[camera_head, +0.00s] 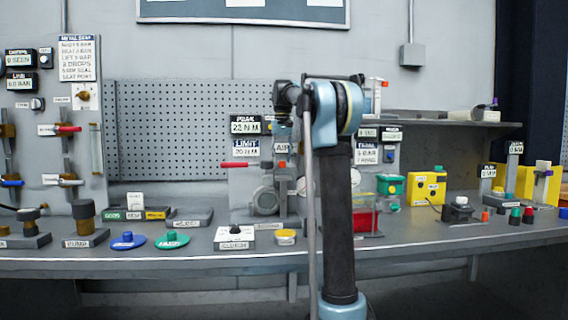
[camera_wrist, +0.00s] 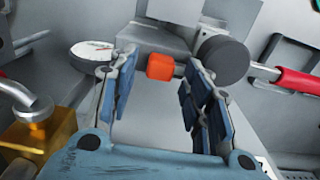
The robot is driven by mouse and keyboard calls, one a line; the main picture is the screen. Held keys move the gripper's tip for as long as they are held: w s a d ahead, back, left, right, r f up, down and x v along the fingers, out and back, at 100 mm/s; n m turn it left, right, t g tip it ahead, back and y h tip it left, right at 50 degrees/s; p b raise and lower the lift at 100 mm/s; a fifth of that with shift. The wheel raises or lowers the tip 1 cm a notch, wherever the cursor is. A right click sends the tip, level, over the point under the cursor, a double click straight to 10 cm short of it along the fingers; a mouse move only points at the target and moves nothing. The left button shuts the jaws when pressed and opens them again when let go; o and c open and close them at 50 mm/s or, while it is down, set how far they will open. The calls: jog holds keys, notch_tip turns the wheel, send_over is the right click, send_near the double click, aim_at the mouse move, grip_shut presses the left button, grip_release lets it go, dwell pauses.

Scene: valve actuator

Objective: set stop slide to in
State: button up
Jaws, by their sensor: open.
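A small orange block (camera_wrist: 160,67) sits on a short grey rod at the valve actuator; I take it to be the stop slide's knob. It also shows in the head view (camera_head: 282,164), below the AIR sign. I cannot tell whether the slide is in or out. My gripper (camera_wrist: 158,78) is open, with its blue-padded fingers on either side of the block in the picture. No contact with the block is visible. In the head view my arm stands in front of the actuator's right side, and the fingers are hard to make out.
A red-handled lever (camera_wrist: 298,83) and a dark round cap (camera_wrist: 222,59) lie right of the block. A round dial (camera_wrist: 92,50) and a brass fitting (camera_wrist: 38,135) are at left. The bench (camera_head: 190,250) holds several other fixtures, including a red box (camera_head: 366,222).

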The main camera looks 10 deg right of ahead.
jog(key=shift+r, duration=3.25)
